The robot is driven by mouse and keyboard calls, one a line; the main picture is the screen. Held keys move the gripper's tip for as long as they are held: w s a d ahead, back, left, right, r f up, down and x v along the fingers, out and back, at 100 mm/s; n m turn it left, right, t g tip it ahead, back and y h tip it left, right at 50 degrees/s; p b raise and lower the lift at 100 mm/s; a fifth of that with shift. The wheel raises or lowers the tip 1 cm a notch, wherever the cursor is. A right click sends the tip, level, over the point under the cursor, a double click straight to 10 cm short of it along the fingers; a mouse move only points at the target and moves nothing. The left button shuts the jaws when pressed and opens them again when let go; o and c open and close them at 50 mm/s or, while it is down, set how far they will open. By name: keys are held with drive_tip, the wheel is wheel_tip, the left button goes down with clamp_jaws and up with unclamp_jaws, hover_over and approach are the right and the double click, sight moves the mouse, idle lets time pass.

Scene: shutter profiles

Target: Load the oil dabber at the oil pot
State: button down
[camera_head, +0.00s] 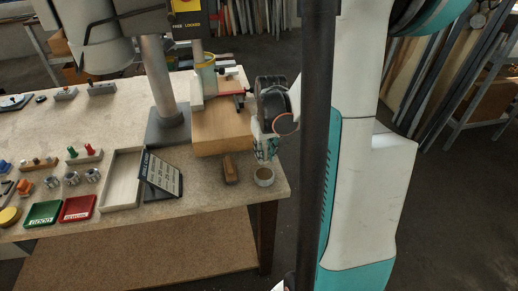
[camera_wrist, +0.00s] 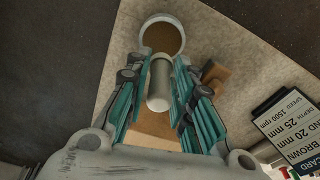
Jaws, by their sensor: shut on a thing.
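The oil pot (camera_head: 264,182) is a small pale round cup with brown contents, standing near the table's right front corner. In the wrist view, the pot (camera_wrist: 143,28) is at the top, beyond my fingertips. My gripper (camera_head: 265,153) is just above the pot, pointing down. In the wrist view, my gripper (camera_wrist: 160,75) is shut on the oil dabber (camera_wrist: 159,88), a pale cylinder between the teal fingers. The dabber's far end overlaps the pot's near rim in that view. I cannot tell whether its tip touches the oil. In the head view the fingers hide the dabber.
A small brown wooden block (camera_head: 230,169) stands just left of the pot. A larger wooden box (camera_head: 222,130) is behind it. A tilted black card (camera_head: 161,176) and an empty wooden tray (camera_head: 121,181) lie farther left. The table's right edge is close to the pot.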

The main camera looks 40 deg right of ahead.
sight(265, 159)
drive_tip(key=shift+f+b, duration=1.85)
drive_tip(key=shift+f, duration=0.85)
drive_tip(key=shift+f+b, duration=0.55)
idle(0.3)
drive_tip(key=shift+r+p, duration=2.6)
drive_tip(key=shift+r, duration=1)
drive_tip(key=shift+s+f, duration=0.1)
